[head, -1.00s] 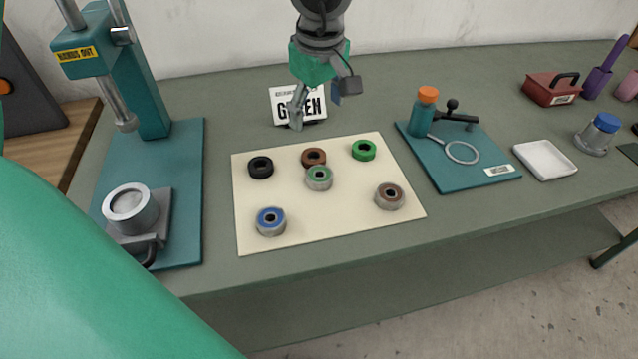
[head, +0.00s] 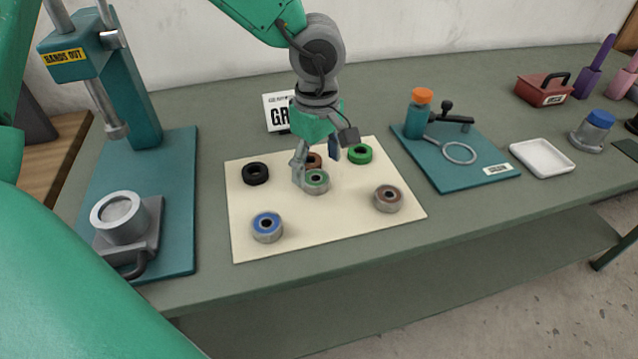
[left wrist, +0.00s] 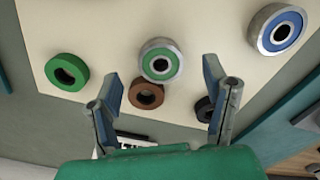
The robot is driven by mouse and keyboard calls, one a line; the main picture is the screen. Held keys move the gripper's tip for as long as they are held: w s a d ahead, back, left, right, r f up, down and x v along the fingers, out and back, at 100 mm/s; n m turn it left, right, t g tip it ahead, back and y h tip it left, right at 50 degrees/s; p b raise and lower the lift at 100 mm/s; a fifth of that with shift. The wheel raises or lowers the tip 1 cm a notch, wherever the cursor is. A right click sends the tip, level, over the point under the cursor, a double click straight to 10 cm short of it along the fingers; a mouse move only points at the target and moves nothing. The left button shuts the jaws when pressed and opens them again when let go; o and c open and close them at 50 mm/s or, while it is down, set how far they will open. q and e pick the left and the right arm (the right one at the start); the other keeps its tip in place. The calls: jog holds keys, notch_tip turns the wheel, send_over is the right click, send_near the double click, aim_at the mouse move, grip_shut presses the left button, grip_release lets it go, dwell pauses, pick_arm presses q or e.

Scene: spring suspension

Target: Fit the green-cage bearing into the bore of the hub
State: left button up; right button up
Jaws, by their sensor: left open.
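The green-cage bearing (head: 315,182), a metal ring with a green face, lies flat on the cream mat (head: 330,230). It also shows in the left wrist view (left wrist: 160,61), ahead of the fingertips. My left gripper (head: 316,166) is open and empty, just above and behind this bearing; its fingers also show in the left wrist view (left wrist: 167,92). The hub (head: 121,218) is a grey cylinder with a round opening, on the teal press base at the left. My right gripper is not in view.
The mat also holds a blue-faced bearing (head: 267,227), a brown-faced bearing (head: 388,199), and black (head: 255,173), brown (left wrist: 146,93) and green rings (head: 360,154). The press (head: 130,90) stands behind the hub. A teal tray with a bottle (head: 418,112) and a white dish (head: 542,158) are at right.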

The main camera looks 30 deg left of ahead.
aim_at(318, 178)
pick_arm(q)
notch_tip(318, 178, down, 3)
jog(key=shift+a+b, duration=0.1)
jog(key=shift+b, duration=0.2)
jog(key=shift+a+f, duration=0.2)
jog(key=shift+f, duration=0.15)
jog(key=shift+c, duration=0.4)
jog(key=shift+d+r, duration=0.1)
jog(key=shift+d, duration=0.2)
jog(key=c, duration=1.4)
